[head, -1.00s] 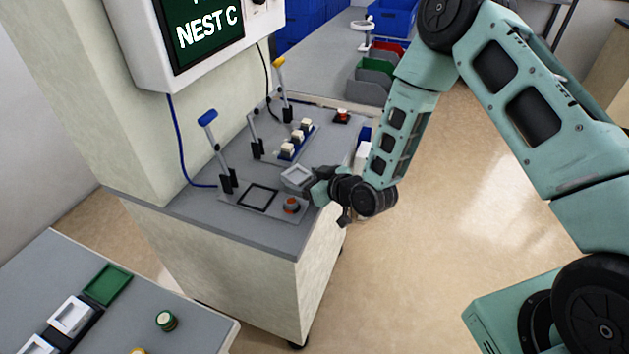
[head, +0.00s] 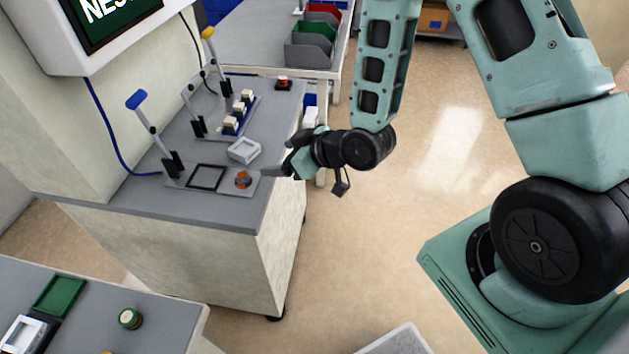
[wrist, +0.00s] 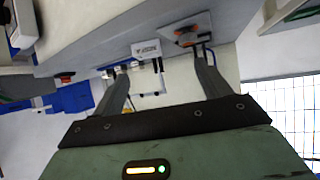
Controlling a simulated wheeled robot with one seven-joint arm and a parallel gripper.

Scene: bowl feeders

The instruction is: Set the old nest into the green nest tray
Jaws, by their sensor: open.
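A pale square nest (head: 244,150), seemingly the old nest, lies loose on the grey bench top, behind the orange button. The empty green nest tray (head: 60,296) lies on the nearer table at lower left. My gripper (head: 289,168) is open at the bench's right edge, to the right of the nest and apart from it. In the wrist view its two fingers (wrist: 162,78) stand apart with nothing held. A pale block with dark marks shows beyond them; I cannot tell if it is the nest.
A plate with an empty black square frame (head: 206,177) and an orange button (head: 243,180) lies on the bench. Blue (head: 137,100) and yellow (head: 208,33) levers stand behind. A white nest (head: 22,334) and a green round part (head: 130,319) are on the near table.

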